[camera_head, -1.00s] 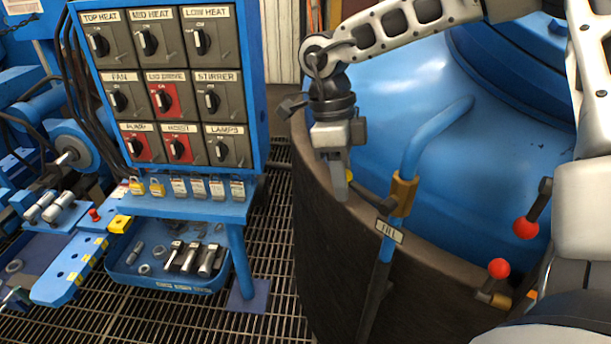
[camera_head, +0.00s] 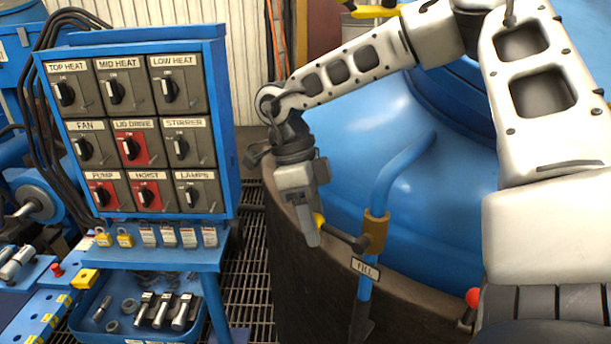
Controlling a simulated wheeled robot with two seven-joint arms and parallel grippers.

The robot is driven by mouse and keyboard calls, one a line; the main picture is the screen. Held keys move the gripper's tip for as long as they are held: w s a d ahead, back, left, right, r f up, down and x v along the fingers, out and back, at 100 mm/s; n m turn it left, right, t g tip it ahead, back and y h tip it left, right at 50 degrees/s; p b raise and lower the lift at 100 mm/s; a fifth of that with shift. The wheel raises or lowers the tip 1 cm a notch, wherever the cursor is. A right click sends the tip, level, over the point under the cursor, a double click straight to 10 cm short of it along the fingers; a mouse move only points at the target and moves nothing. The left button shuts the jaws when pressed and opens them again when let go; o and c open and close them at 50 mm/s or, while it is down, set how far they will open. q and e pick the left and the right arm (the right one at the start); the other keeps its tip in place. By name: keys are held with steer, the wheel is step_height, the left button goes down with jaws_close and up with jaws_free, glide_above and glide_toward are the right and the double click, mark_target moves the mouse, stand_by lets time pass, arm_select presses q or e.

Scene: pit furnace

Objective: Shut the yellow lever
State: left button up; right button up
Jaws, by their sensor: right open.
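The yellow lever has a yellow knob (camera_head: 319,220) on a dark rod (camera_head: 346,238). The rod runs left and slightly up from a brass valve body (camera_head: 376,232) on the blue fill pipe (camera_head: 400,165), above a FILL label (camera_head: 365,268). My right gripper (camera_head: 310,236) points down at the knob, with its fingers overlapping the knob's left side in the picture. The fingers partly hide the knob, and I cannot tell whether they touch it. The right gripper is open, though its finger gap is hard to see from here. My left gripper is not in view.
The dark furnace wall (camera_head: 292,270) stands below the gripper, with the blue vessel (camera_head: 350,120) behind. A switch panel (camera_head: 140,130) stands left, above a shelf with padlocks (camera_head: 125,236) and a blue tray (camera_head: 95,320). A red knob (camera_head: 473,297) is at lower right, by my arm.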

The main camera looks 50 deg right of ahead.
steer(key=v, duration=1.5)
steer(key=shift+r, duration=0.2)
